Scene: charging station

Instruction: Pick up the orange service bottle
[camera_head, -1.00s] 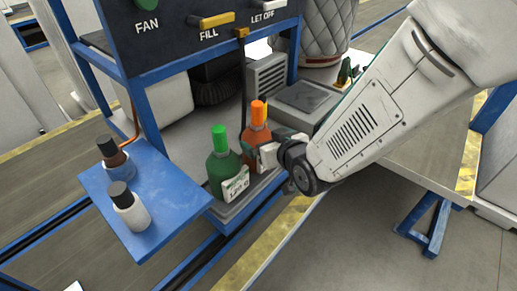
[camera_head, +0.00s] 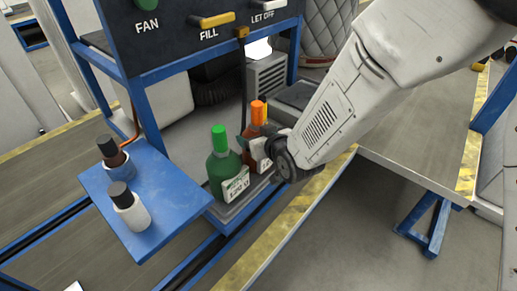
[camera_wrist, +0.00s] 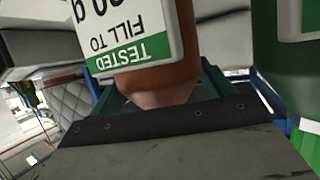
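The orange service bottle (camera_head: 258,132) stands upright behind and to the right of a green bottle (camera_head: 222,168), on a grey tray. It has an orange cap and a white label. My gripper (camera_head: 252,144) is at the orange bottle's upper body and hides part of it. In the wrist view the bottle (camera_wrist: 160,85) appears upside down, its tapered shoulder between the two dark green fingers of my gripper (camera_wrist: 165,90). The fingers look apart, with some space beside the bottle. The green bottle (camera_wrist: 283,75) shows at the right, close to one finger.
A blue shelf (camera_head: 165,190) at left holds two small dark-capped bottles (camera_head: 130,207). The panel (camera_head: 185,30) with FAN, FILL and LET OFF controls overhangs the bottles. A hanging black cable (camera_head: 243,80) is just behind the orange bottle. A grey box (camera_head: 266,76) stands farther back.

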